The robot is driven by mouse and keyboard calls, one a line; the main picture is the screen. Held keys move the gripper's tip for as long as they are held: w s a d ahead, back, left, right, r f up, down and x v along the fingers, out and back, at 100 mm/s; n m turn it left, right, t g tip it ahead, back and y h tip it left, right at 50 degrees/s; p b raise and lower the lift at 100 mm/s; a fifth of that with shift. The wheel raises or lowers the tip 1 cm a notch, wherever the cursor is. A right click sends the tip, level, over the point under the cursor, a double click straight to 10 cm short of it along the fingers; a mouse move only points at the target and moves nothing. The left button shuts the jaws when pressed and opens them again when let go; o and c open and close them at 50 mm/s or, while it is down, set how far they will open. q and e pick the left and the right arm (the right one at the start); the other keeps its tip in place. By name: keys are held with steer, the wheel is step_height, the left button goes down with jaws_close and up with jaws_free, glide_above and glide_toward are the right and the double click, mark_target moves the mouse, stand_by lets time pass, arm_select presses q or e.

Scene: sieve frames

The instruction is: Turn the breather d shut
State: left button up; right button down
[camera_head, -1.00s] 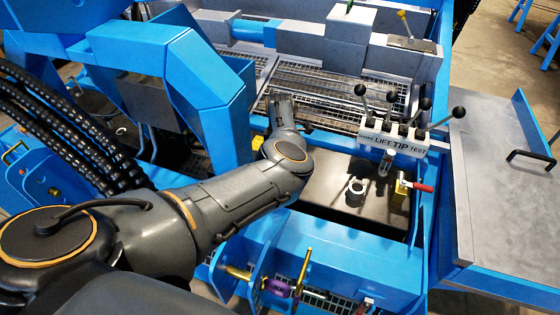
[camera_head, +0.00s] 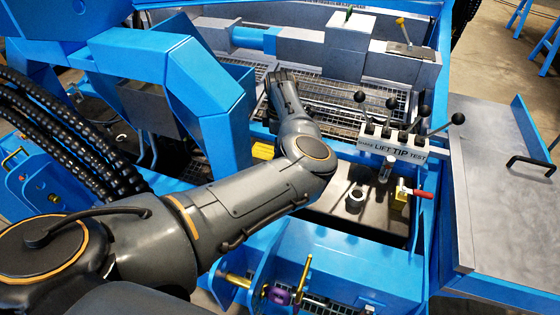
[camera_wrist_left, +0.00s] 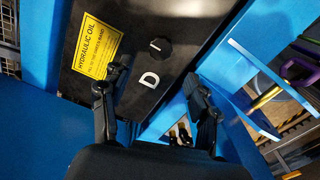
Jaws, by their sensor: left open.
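Breather d (camera_wrist_left: 160,46) is a small round black knob with a pale mark, on a dark panel with a white letter D beside it, in the left wrist view. My left gripper (camera_wrist_left: 156,82) is open and empty, with one dark finger on each side below the knob. The fingers look apart from the knob; the exact gap cannot be told. My right gripper is not in view.
A yellow hydraulic oil label (camera_wrist_left: 96,47) is beside the knob. Blue frame walls (camera_wrist_left: 250,70) flank the panel, with a yellow and purple fitting (camera_wrist_left: 266,97) to the right. In the head view, a lever block (camera_head: 392,147) and a red-handled valve (camera_head: 415,192) are right of my arm.

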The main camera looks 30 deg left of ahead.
arm_select(q)
steer(key=shift+r, duration=1.7)
